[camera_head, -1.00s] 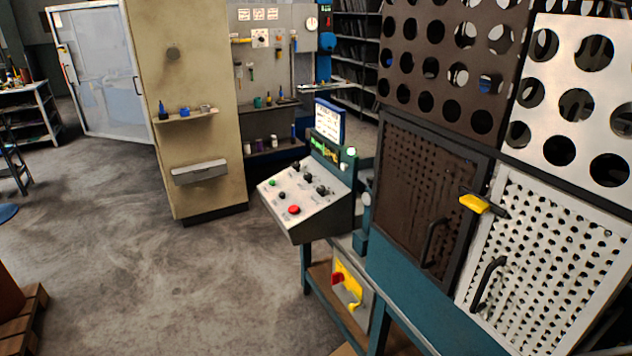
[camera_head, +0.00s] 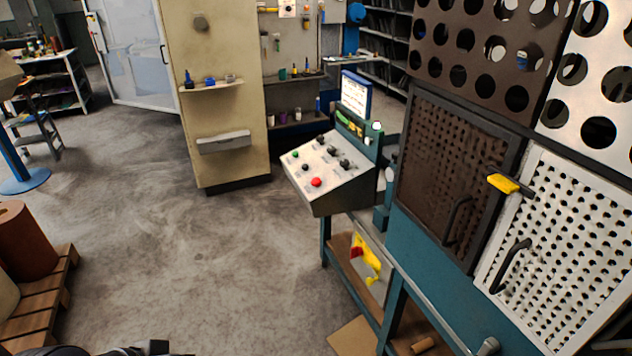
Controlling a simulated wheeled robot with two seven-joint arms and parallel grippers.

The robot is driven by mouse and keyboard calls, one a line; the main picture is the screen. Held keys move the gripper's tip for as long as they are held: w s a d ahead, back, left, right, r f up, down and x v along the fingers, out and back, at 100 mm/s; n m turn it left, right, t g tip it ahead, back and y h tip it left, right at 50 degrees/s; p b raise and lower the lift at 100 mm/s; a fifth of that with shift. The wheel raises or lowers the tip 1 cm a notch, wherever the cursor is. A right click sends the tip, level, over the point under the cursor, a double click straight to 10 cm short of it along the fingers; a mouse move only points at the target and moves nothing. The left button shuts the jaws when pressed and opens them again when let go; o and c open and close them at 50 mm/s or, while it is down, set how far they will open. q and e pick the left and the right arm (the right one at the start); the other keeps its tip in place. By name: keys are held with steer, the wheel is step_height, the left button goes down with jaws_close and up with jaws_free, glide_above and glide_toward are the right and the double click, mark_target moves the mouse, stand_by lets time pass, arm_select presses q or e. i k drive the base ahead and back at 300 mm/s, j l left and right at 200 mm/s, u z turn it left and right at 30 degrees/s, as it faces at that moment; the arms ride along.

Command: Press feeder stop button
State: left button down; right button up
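A sloped control console (camera_head: 328,201) stands on a teal frame right of centre. Its light top panel carries a red button (camera_head: 316,182), a green button (camera_head: 295,155) and several dark knobs. No label naming the feeder stop is readable; the red button is the largest. A dark piece, probably part of my arm, shows at the bottom left edge. Neither gripper can be made out, and nothing touches the console.
Perforated brown (camera_head: 456,165) and white (camera_head: 560,258) guard doors with black handles close off the right side. A yellow latch (camera_head: 503,184) sits between them. A wooden pallet (camera_head: 40,305) with a brown roll (camera_head: 27,243) stands at left. The concrete floor (camera_head: 190,250) before the console is open.

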mark_target(316, 180)
steer(key=i+j+z, duration=0.15)
steer(key=z, duration=0.35)
steer(key=i+j+z, duration=0.2)
steer(key=z, duration=0.3)
steer(key=i+j+z, duration=0.1)
steer(key=j, duration=0.3)
steer(key=i+j, duration=0.25)
steer(key=j, duration=0.15)
steer(key=i+j+z, duration=0.15)
steer(key=j, duration=0.25)
steer(key=i+j, duration=0.15)
steer(key=j, duration=0.25)
steer(key=z, duration=0.05)
